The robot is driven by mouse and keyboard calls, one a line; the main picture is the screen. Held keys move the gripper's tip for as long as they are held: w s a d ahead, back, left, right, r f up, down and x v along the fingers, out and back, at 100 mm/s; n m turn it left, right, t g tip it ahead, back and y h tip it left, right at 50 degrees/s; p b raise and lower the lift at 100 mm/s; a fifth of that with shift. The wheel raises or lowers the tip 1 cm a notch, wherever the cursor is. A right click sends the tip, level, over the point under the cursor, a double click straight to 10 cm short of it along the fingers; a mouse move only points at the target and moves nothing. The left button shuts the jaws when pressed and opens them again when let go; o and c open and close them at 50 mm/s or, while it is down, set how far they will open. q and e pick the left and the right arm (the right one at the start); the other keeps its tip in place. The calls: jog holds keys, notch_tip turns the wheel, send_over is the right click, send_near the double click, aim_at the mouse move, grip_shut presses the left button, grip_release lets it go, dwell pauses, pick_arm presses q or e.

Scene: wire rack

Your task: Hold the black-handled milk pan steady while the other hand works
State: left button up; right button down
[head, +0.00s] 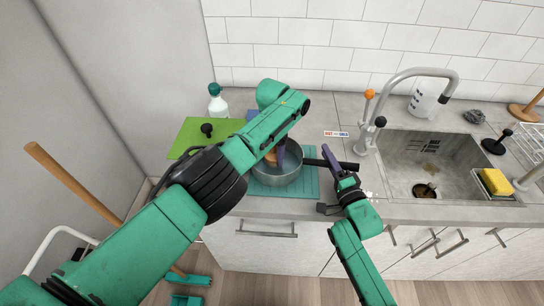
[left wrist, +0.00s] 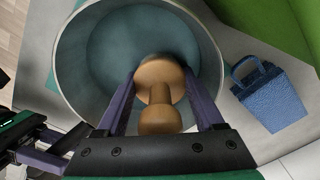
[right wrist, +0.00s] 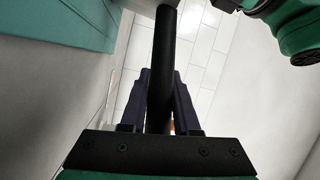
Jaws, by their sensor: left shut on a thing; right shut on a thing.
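The milk pan (head: 278,181) is a grey round pot standing on a teal mat (head: 308,190) on the counter. Its black handle (head: 348,165) points right. My right gripper (head: 335,162) is shut on the handle; the right wrist view shows the handle (right wrist: 166,45) running between both fingers. My left gripper (head: 282,152) is over the pan, shut on a wooden-handled tool (left wrist: 160,88) with a round knob, perhaps a brush. The tool's lower end is inside the pan (left wrist: 75,60), and its dark underside is mostly hidden. My left arm covers part of the pan in the head view.
A green board (head: 185,140) with a black knobbed object (head: 207,129) lies left of the pan. A spray bottle (head: 217,103) stands behind it. A blue bag-like item (left wrist: 272,98) is beside the pan. The sink (head: 400,160) and tap (head: 378,100) are to the right.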

dwell(0.3)
jog(key=c, duration=0.6)
grip_release()
jog(key=shift+o, duration=0.2)
jog(key=v, duration=1.1)
jog(key=shift+s+d, duration=0.1)
jog(key=shift+s, duration=0.05)
jog(key=shift+s+d, duration=0.15)
jog(key=shift+s, duration=0.2)
jog(key=shift+w, duration=0.1)
